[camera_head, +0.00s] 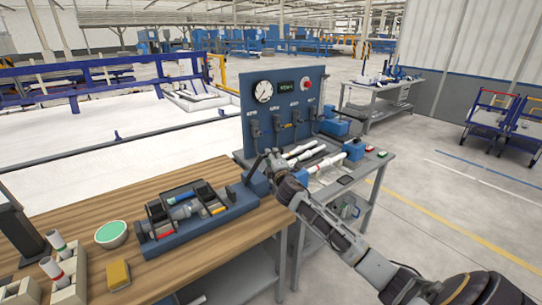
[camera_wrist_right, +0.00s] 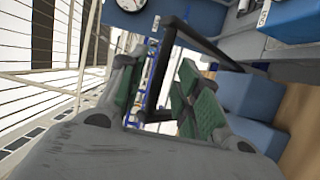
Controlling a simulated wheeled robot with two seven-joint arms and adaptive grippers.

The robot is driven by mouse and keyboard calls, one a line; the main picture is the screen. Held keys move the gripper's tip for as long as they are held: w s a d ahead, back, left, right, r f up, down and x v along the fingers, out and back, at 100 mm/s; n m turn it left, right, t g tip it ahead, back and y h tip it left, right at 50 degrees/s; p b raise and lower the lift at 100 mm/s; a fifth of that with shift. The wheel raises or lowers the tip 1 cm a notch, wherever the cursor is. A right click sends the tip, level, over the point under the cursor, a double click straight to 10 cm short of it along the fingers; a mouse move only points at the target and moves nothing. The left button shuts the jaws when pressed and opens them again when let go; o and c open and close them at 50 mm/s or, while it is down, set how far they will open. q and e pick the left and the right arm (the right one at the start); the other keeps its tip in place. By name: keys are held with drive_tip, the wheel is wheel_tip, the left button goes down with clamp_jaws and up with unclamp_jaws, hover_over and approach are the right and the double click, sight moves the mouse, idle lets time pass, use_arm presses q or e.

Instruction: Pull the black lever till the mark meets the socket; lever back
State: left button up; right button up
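My right gripper (camera_head: 275,165) is at the near left corner of the grey workbench, beside the black lever (camera_head: 256,163). In the right wrist view, the black lever (camera_wrist_right: 158,72) is a bent bar passing between the green-padded fingers of my right gripper (camera_wrist_right: 165,95). The fingers stand apart, with visible gaps around the bar. White pipes (camera_head: 328,163) lie on the grey bench beside a blue block (camera_head: 354,149). The mark and socket are too small to make out. My left gripper is not in view.
A blue panel (camera_head: 283,95) with a gauge (camera_head: 263,91) stands behind the bench. The wooden table (camera_head: 190,255) at left carries a blue tool tray (camera_head: 160,247), a green bowl (camera_head: 111,234), a yellow sponge (camera_head: 118,274) and holders with white tubes.

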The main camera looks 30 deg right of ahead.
drive_tip(key=shift+x, duration=1.15)
clamp_jaws()
